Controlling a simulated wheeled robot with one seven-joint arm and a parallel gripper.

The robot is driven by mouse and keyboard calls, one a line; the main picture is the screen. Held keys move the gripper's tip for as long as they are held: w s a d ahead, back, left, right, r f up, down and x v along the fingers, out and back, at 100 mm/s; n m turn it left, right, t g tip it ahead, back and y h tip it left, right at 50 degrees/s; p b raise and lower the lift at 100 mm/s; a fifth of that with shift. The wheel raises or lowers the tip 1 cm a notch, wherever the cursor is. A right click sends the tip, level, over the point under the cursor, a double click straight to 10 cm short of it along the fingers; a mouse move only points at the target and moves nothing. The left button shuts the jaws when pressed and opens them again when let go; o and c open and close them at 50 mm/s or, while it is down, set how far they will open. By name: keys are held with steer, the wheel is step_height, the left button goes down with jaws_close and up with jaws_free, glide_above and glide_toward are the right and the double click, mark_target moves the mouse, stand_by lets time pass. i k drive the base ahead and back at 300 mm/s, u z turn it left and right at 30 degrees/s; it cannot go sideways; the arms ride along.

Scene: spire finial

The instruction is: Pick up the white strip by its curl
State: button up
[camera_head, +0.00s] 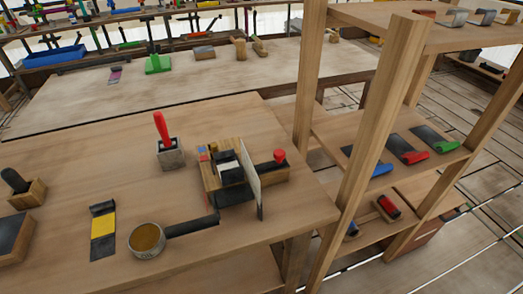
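A thin pale upright piece (252,182) stands against the right side of a wooden block device (212,178) on the near workbench. It may be the white strip, but I cannot make out a curl on it. A small white patch (230,168) also shows inside the device, between dark parts. My gripper is not in view.
The near bench (120,150) also holds a round pot (147,240) with a long dark handle, a yellow-and-black tool (103,230), and a red-handled tool in a grey block (170,150). A wooden shelf post (370,150) rises at right. The bench's back left is clear.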

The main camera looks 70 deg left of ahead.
mark_target(224, 159)
steer(key=i, duration=0.7)
steer(key=u, duration=3)
steer(key=i, duration=0.5)
steer(key=z, duration=0.15)
